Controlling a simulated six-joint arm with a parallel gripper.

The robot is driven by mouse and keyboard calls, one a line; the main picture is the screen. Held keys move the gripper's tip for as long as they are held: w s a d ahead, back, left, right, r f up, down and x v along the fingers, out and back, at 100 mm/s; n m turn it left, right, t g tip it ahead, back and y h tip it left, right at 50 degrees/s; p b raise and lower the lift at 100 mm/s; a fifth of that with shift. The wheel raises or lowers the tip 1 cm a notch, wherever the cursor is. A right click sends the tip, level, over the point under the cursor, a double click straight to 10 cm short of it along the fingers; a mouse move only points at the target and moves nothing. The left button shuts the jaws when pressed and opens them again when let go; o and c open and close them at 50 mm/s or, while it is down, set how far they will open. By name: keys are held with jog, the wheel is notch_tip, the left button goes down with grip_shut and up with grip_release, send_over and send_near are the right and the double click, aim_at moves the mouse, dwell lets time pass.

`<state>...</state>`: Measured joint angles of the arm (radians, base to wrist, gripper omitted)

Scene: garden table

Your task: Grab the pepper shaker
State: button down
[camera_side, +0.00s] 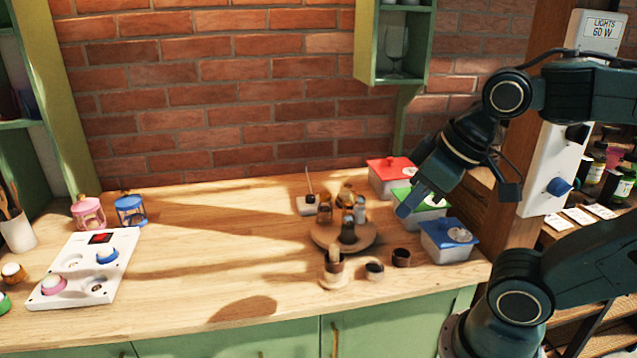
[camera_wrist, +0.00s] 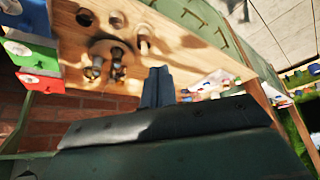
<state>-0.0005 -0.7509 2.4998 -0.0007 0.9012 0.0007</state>
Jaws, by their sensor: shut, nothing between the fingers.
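A round wooden tray (camera_side: 368,240) stands on the right part of the wooden counter and carries several small shakers and jars. A dark one (camera_side: 348,232) stands at its front, and amber ones stand behind it. I cannot tell for sure which is the pepper shaker. The group (camera_wrist: 116,62) also shows small and blurred in the wrist view. My gripper (camera_side: 407,210) is shut and empty, pointing down and left, in the air to the right of the tray in the side view. Its closed fingers (camera_wrist: 158,86) show in the wrist view, apart from the shakers.
Red (camera_side: 389,168), green (camera_side: 422,199) and blue (camera_side: 450,234) lidded boxes stand close to my gripper. Small cups (camera_side: 374,270) and a wooden-handled item (camera_side: 333,265) stand before the tray. A white control panel (camera_side: 83,270) lies at left. The counter's middle is clear.

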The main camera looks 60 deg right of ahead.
dwell(0.4)
jog(key=c, duration=0.8)
grip_release()
jog(key=shift+c, duration=0.2)
jog(key=n+g, duration=0.6)
jog(key=n, duration=1.4)
send_over(349, 214)
notch_tip(349, 214, down, 9)
jog(key=shift+r, duration=0.2)
jog(key=shift+f, duration=4.35)
